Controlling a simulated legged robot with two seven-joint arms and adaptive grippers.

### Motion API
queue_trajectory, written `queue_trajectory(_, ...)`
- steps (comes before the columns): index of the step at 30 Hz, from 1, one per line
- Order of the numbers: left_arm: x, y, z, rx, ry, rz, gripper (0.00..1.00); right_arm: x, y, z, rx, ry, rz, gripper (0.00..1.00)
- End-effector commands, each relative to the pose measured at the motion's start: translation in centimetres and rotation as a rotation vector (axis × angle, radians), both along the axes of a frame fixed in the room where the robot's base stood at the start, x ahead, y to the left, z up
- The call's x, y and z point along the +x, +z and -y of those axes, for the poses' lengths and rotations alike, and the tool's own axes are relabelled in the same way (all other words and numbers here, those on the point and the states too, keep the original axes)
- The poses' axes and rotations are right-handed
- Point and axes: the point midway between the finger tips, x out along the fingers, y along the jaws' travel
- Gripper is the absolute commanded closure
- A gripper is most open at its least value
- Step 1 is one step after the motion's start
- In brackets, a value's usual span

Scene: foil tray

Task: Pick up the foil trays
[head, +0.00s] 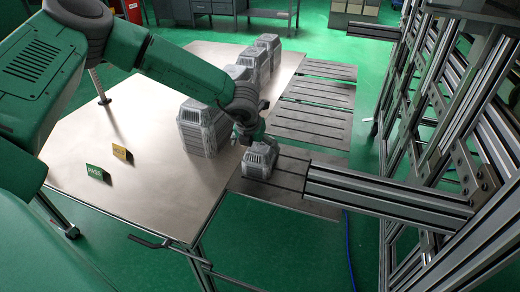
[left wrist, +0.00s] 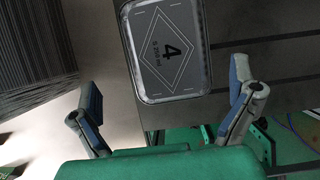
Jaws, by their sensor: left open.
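A grey foil tray piece (head: 260,161) with ribbed sides sits on a slotted metal plate beside the table's right edge. My left gripper (head: 250,133) is just above and behind it in the head view. In the left wrist view the foil tray's (left wrist: 168,45) flat face shows a diamond with a "4". My left gripper (left wrist: 165,88) is open there, one finger at each side, and the tray lies beyond the fingertips, not between them. Taller foil tray stacks stand on the table, the nearest one (head: 201,128) left of my gripper. My right gripper is not in view.
The table (head: 150,190) has a bare front area with a green sign (head: 95,172) and a yellow sign (head: 122,152). More stacks (head: 258,60) stand at its back. An aluminium beam (head: 385,190) juts toward the tray from the frame at right.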

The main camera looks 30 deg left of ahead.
Motion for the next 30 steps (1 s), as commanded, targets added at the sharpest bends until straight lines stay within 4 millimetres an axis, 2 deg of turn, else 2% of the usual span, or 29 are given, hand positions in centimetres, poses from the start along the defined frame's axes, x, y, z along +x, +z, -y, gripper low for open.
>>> queue_trajectory(1, 0.2, -0.7, 0.0, 0.001, -0.001, 0.0, 0.0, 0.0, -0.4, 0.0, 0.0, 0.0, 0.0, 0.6)
queue_trajectory(7, 0.8, -1.8, 0.1, 0.004, -0.002, 0.001, 0.0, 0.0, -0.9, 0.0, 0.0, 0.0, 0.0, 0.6)
queue_trajectory(15, 2.5, -5.6, -0.1, 0.002, -0.002, -0.001, 0.0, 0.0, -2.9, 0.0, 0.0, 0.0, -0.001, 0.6)
queue_trajectory(25, 2.7, -6.0, -0.1, 0.003, -0.004, 0.0, 0.0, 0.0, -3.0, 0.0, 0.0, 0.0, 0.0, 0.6)
queue_trajectory(26, 2.7, -6.0, -0.1, 0.003, -0.004, 0.0, 0.07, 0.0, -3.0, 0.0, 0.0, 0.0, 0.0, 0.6)
queue_trajectory(27, 2.7, -5.9, -0.1, 0.003, -0.004, 0.0, 0.21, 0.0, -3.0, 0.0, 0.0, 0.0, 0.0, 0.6)
queue_trajectory(29, 2.7, -5.9, -0.1, 0.004, -0.004, 0.0, 0.42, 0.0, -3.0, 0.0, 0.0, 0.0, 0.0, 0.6)
queue_trajectory(30, 2.7, -5.9, -0.1, 0.004, -0.004, 0.0, 0.44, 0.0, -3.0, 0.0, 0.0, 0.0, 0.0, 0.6)
